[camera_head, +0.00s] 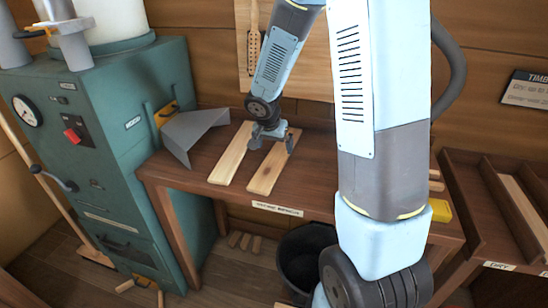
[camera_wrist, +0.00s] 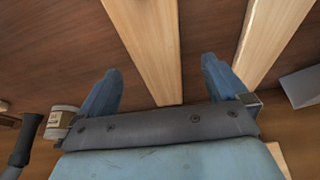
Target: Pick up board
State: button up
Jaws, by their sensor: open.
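Two pale wooden boards lie side by side on the brown bench: a left board (camera_head: 231,156) and a right board (camera_head: 268,172). My gripper (camera_head: 271,142) is open over the far part of the right board, with one finger on each side of it. In the wrist view, that board (camera_wrist: 150,45) runs between the two spread fingers of my gripper (camera_wrist: 162,66), with a gap on both sides. The other board (camera_wrist: 274,35) passes outside the right finger there. I cannot tell the fingers' height above the bench.
A bent grey metal sheet (camera_head: 190,133) lies left of the boards, beside a green machine (camera_head: 125,130). A small jar (camera_wrist: 62,122) shows at the wrist view's left. A black bucket (camera_head: 305,255) stands below the bench. A sectioned timber rack (camera_head: 500,205) is at right.

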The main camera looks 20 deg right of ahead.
aim_at(278, 154)
jog(key=shift+d+x, duration=0.1)
jog(key=shift+x, duration=1.05)
jog(key=shift+d+x, duration=0.15)
jog(key=shift+x, duration=1.05)
jog(key=c, duration=1.2)
jog(key=shift+r, duration=0.1)
jog(key=shift+c, duration=0.2)
